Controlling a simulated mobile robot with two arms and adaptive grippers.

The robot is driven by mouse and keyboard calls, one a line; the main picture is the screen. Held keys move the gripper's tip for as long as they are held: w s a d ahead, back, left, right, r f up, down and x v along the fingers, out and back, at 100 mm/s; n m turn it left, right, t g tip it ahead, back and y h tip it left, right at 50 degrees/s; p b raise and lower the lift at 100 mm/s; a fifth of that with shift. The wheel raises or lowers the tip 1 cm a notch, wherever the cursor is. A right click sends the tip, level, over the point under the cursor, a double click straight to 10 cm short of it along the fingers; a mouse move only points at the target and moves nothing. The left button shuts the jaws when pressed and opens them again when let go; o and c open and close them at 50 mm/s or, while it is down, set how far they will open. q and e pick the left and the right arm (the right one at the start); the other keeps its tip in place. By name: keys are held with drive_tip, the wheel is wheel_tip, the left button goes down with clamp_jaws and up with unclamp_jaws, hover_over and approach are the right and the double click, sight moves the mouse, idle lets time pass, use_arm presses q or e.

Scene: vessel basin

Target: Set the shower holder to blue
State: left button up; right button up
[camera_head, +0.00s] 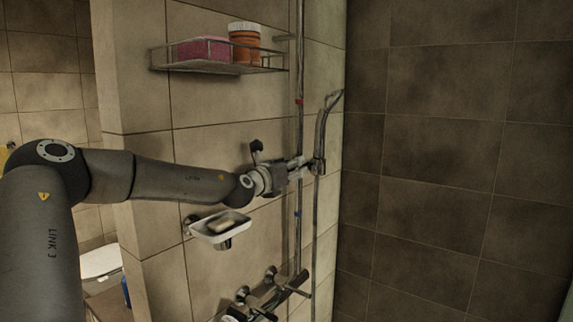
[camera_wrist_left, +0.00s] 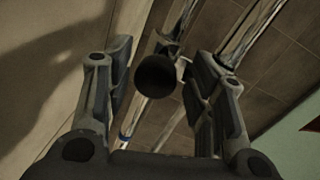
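The shower holder (camera_head: 318,166) sits on the vertical rail (camera_head: 299,60), between a red mark (camera_head: 299,101) above and a blue mark (camera_head: 297,214) below. The shower head (camera_head: 333,99) is at the holder, tilted up to the right. My left gripper (camera_head: 300,168) is at the holder, reaching from the left. In the left wrist view, its fingers (camera_wrist_left: 158,85) are apart on either side of the holder's dark round knob (camera_wrist_left: 155,76), with small gaps showing. The blue mark also shows in that view (camera_wrist_left: 123,136). My right gripper is not in view.
A wire shelf (camera_head: 215,67) with a pink box and an orange jar hangs above my left arm. A white soap dish (camera_head: 220,226) is just below it. The mixer tap (camera_head: 268,297) is lower on the wall. A dark tiled wall stands at the right.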

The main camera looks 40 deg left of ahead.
use_arm(q)
drive_tip(key=shift+w+d, duration=0.1)
drive_tip(key=shift+w, duration=0.1)
drive_tip(key=shift+s+d+r, duration=0.15)
drive_tip(key=shift+s+r, duration=0.05)
drive_tip(key=shift+s, duration=0.05)
drive_tip(key=v, duration=1.1)
drive_tip(key=shift+d, duration=0.35)
drive_tip(key=shift+s+a+f, duration=0.1)
drive_tip(key=shift+s, duration=0.15)
